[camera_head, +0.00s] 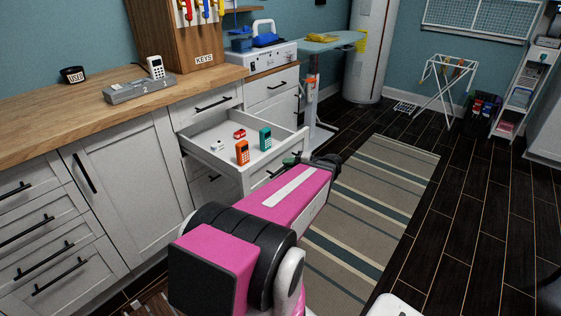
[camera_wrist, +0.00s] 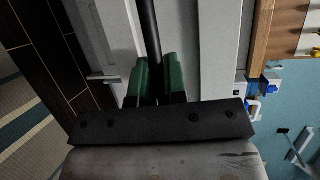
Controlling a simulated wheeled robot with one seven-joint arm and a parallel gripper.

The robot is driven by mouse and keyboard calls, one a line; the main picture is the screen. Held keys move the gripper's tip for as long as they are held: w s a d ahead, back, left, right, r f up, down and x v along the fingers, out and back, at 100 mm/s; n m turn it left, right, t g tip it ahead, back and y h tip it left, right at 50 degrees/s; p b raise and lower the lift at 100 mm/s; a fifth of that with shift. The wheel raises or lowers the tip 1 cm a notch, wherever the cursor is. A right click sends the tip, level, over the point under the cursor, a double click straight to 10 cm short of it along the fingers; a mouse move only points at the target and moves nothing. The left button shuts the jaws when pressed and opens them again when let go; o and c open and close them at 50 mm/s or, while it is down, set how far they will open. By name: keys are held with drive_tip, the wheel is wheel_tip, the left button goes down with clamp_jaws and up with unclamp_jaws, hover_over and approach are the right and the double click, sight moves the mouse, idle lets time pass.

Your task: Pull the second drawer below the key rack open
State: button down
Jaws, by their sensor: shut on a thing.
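The wooden key rack (camera_head: 178,38), labelled KEYS, stands on the counter with coloured-handled keys. Below it, the top drawer (camera_head: 222,96) is closed. The second drawer (camera_head: 208,152) down is pulled well out, and its inside shows. It holds an orange handset (camera_head: 242,152), a teal handset (camera_head: 265,138), a small red item (camera_head: 239,133) and a small white item. My gripper (camera_head: 295,160) is at the drawer's front. In the wrist view, its green fingers (camera_wrist: 156,75) are shut around the black bar handle (camera_wrist: 150,35). My arm hides part of the drawer front in the head view.
A wooden counter (camera_head: 60,110) carries a grey numbered dock (camera_head: 140,90) with a white handset. More closed drawers and a cupboard door (camera_head: 125,180) are at the left. A striped rug (camera_head: 375,190) lies on clear dark floor at the right. A drying rack (camera_head: 445,80) stands farther back.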

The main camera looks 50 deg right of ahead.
drive_tip(key=shift+s+d, duration=0.15)
drive_tip(key=shift+s, duration=1.7)
drive_tip(key=c, duration=1.2)
unclamp_jaws()
drive_tip(key=v, duration=1.1)
drive_tip(key=shift+w, duration=0.1)
